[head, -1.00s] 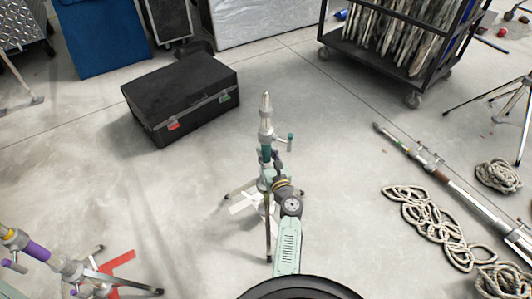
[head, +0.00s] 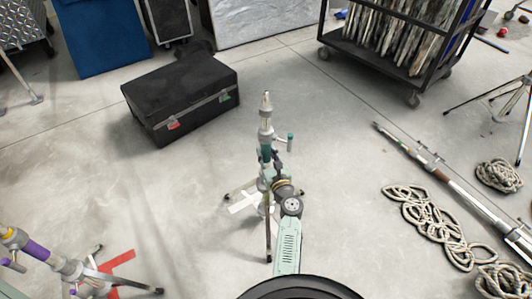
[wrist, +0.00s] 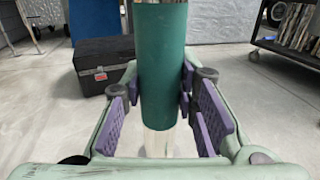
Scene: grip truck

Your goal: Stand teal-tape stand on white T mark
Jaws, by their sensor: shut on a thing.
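The teal-tape stand (head: 265,133) is upright in the middle of the head view, its legs spread low around the white T mark (head: 243,203). The mark is partly hidden by the stand and my arm. My gripper (head: 268,170) is at the stand's column from the near side. In the wrist view the teal band (wrist: 162,65) fills the space between the purple finger pads of my gripper (wrist: 160,108), which is shut on the column. Whether every foot touches the floor I cannot tell.
A purple-and-yellow-taped stand (head: 45,255) is at the lower left by a red mark (head: 118,266). A black case (head: 182,95) lies behind left. Coiled rope (head: 430,225) and a long pole (head: 440,172) lie on the right. A wheeled rack (head: 400,85) stands behind right.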

